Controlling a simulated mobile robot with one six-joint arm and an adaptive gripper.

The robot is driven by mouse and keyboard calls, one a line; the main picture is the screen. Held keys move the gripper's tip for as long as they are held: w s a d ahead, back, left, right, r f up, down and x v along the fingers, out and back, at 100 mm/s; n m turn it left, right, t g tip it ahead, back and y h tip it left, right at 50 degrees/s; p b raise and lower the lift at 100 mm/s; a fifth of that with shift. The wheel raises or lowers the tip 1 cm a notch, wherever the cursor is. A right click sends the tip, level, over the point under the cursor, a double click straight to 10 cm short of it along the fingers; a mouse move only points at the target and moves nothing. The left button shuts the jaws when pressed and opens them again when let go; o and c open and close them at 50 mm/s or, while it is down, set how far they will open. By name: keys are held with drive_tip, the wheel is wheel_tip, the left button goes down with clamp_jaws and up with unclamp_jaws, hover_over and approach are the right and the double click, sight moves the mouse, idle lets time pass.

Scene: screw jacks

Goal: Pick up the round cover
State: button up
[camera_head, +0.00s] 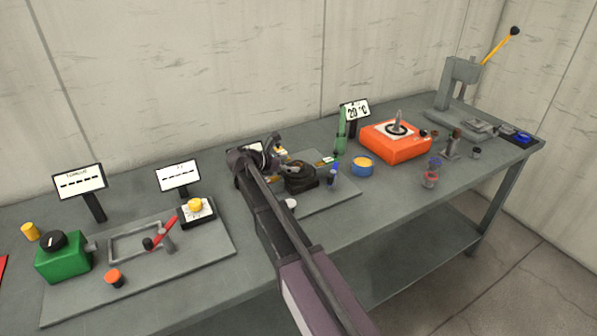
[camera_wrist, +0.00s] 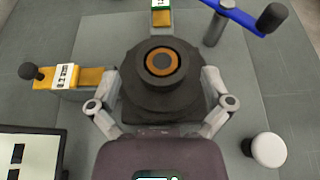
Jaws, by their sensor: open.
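A dark round stepped piece, which looks like the round cover (camera_wrist: 137,85), sits on a dark square base (camera_wrist: 160,112) in the wrist view. In the head view the round cover (camera_head: 299,169) is just right of my arm's end. My gripper (camera_wrist: 162,82) is open, with one finger on each side of the round cover. I cannot tell whether the fingers touch it. In the head view my gripper (camera_head: 279,152) is partly hidden by my own arm.
A white round knob (camera_wrist: 268,149) stands at right in the wrist view. A blue lever (camera_wrist: 238,14) is at the top, and a yellow slide with a black knob (camera_wrist: 78,78) at left. In the head view a blue-and-yellow round container (camera_head: 362,167) and an orange box (camera_head: 395,143) stand to the right.

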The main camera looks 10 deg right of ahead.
sight(298, 164)
drive_tip(key=shift+b+x, duration=0.5)
drive_tip(key=shift+x, duration=1.25)
drive_tip(key=shift+s+f, duration=0.1)
drive_tip(key=c, duration=1.3)
